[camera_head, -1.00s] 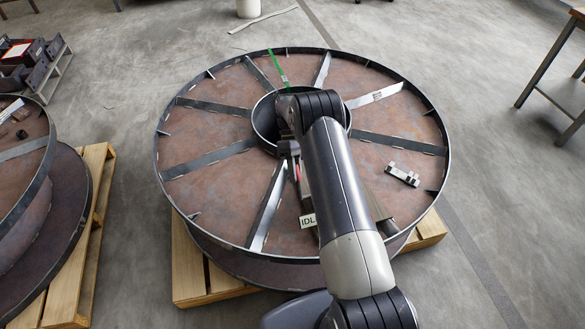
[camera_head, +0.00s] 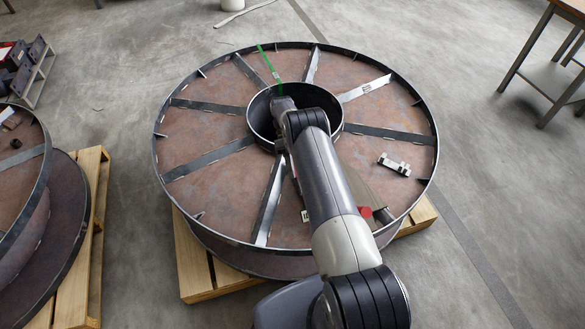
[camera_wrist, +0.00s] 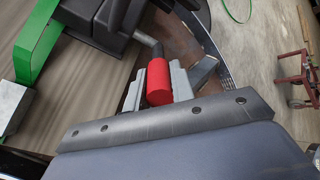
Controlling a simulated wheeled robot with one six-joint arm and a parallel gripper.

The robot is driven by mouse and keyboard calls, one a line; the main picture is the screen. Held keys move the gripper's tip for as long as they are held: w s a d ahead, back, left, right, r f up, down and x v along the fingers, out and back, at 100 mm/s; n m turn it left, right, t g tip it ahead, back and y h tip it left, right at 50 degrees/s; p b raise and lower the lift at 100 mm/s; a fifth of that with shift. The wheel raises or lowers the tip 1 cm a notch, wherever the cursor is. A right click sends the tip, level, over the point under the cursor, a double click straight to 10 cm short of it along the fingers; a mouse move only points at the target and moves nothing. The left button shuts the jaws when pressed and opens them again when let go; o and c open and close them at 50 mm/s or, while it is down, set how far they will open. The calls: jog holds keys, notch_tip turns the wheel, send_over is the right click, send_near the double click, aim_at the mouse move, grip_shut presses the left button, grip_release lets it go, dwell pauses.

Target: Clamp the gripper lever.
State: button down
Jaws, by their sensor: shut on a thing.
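The lever's red cylindrical grip (camera_wrist: 159,82) shows in the wrist view, on a dark grey rod that runs up from it. My gripper (camera_wrist: 160,90) is shut on this red grip, with one light grey finger on each side. The rod joins a dark block (camera_wrist: 98,22) at the upper left. In the head view a small red part (camera_head: 365,211) shows just right of my arm, by a grey tapered piece (camera_head: 361,186); I cannot tell whether it is the same grip. My arm hides the gripper there.
A large steel reel (camera_head: 205,128) with radial ribs and a central hub ring lies on a wooden pallet (camera_head: 196,262). A small metal bracket (camera_head: 394,165) lies on its right side. Another reel (camera_head: 68,215) stands at left. A table (camera_head: 553,75) stands at upper right, with clear floor between.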

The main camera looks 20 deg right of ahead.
jog(key=c, duration=1.2)
grip_release()
jog(key=shift+r, duration=0.1)
notch_tip(320, 180, up, 10)
jog(key=p, duration=0.9)
jog(key=shift+c, duration=0.6)
